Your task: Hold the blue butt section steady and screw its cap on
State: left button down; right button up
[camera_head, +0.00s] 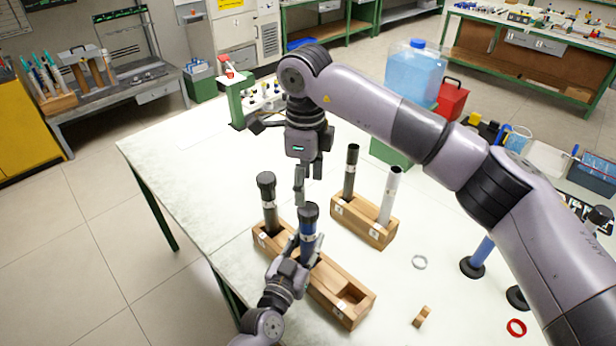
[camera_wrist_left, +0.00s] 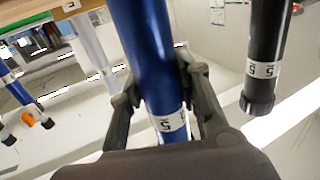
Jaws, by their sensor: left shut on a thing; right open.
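The blue butt section (camera_head: 307,244) stands upright in the front wooden rack (camera_head: 335,307). A wider dark cap (camera_head: 308,211) sits on its top; I cannot tell how far it is screwed on. My left gripper (camera_head: 306,249) is shut around the section below the cap. The left wrist view shows both fingers against the blue tube (camera_wrist_left: 150,62), beside its white label; the cap is hidden there. My right gripper (camera_head: 308,190) points down just above the cap, its fingers apart and empty. I cannot tell whether a fingertip touches the cap.
A black capped section (camera_head: 268,205) stands left in the same rack, whose right socket is empty. A second rack (camera_head: 362,227) behind holds a black and a silver section. A grey ring (camera_head: 419,262), wooden piece (camera_head: 422,317) and red ring (camera_head: 516,327) lie at right.

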aim_at(308, 209)
jog(key=n, duration=0.4)
jog(key=shift+r, duration=0.1)
jog(key=n, duration=0.4)
jog(key=shift+r, duration=0.1)
jog(key=n, duration=0.5)
jog(key=shift+d+n, duration=0.1)
jog(key=shift+n, duration=0.2)
jog(key=n, duration=0.5)
jog(key=shift+r+n, duration=0.2)
jog(key=shift+n, duration=0.1)
jog(key=n, duration=0.6)
jog(key=shift+s+d+r+n, duration=0.1)
jog(key=shift+n, duration=0.2)
jog(key=shift+f, duration=4.05)
jog(key=shift+c, duration=0.5)
